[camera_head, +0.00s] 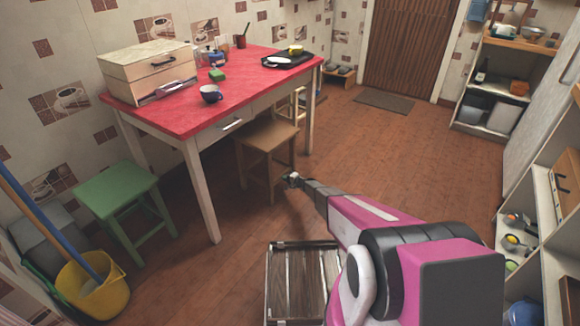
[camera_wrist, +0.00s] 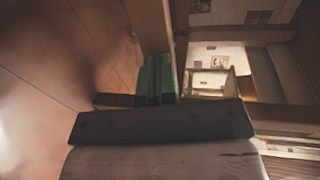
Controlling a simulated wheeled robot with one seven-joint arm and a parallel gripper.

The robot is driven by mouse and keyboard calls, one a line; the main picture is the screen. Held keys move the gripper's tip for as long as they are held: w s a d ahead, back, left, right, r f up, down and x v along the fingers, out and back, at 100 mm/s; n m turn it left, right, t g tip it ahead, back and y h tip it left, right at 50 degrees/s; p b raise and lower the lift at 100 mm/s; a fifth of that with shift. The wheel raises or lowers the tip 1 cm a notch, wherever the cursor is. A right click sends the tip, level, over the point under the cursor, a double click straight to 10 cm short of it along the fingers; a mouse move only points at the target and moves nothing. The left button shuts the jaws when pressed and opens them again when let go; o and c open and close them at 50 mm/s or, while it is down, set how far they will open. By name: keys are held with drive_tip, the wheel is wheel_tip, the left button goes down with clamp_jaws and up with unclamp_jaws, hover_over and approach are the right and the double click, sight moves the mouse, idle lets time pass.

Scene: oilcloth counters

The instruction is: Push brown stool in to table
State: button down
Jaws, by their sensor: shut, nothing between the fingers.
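The brown stool (camera_head: 266,136) stands upright at the long side of the red-topped table (camera_head: 240,83). Part of its seat is beneath the table edge, and the nearer part sticks out. My gripper (camera_head: 293,180) is low beside the stool's legs, on the side away from the table. In the wrist view, the closed fingers (camera_wrist: 155,65) point at a brown wooden leg of the stool (camera_wrist: 153,25). The fingers are shut and empty. I cannot tell whether they touch the leg.
A green stool (camera_head: 115,190) stands left of the table, near a yellow bucket (camera_head: 95,290). A slatted wooden piece (camera_head: 303,275) lies low beside my arm. Shelves (camera_head: 545,210) line the right side. Brown floor (camera_head: 400,150) is open between table and shelves.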

drive_tip(key=shift+r+x, duration=0.45)
drive_tip(key=shift+x, duration=1.65)
drive_tip(key=f+v, duration=0.2)
drive_tip(key=v, duration=1)
drive_tip(key=shift+d+f, duration=0.15)
drive_tip(key=shift+f, duration=0.1)
drive_tip(key=shift+s, duration=0.1)
drive_tip(key=s+r+n+g+h, duration=0.2)
drive_tip(key=s+r+n+g, duration=0.45)
drive_tip(key=s+r, duration=1.55)
drive_tip(key=s+d+r+g+h, duration=0.1)
drive_tip(key=s+d+r+h, duration=0.2)
drive_tip(key=s+r, duration=0.3)
drive_tip(key=s+d+r+n+g+h, duration=0.1)
drive_tip(key=s+d+r+h, duration=0.2)
drive_tip(key=s+r, duration=0.3)
drive_tip(key=s+d+r+g+h, duration=0.1)
drive_tip(key=s+d+r+h, duration=0.3)
drive_tip(key=s+r, duration=0.3)
drive_tip(key=s+d, duration=0.1)
drive_tip(key=s, duration=0.4)
drive_tip(key=shift+s+d, duration=0.15)
drive_tip(key=shift+s, duration=0.05)
drive_tip(key=shift+r, duration=0.1)
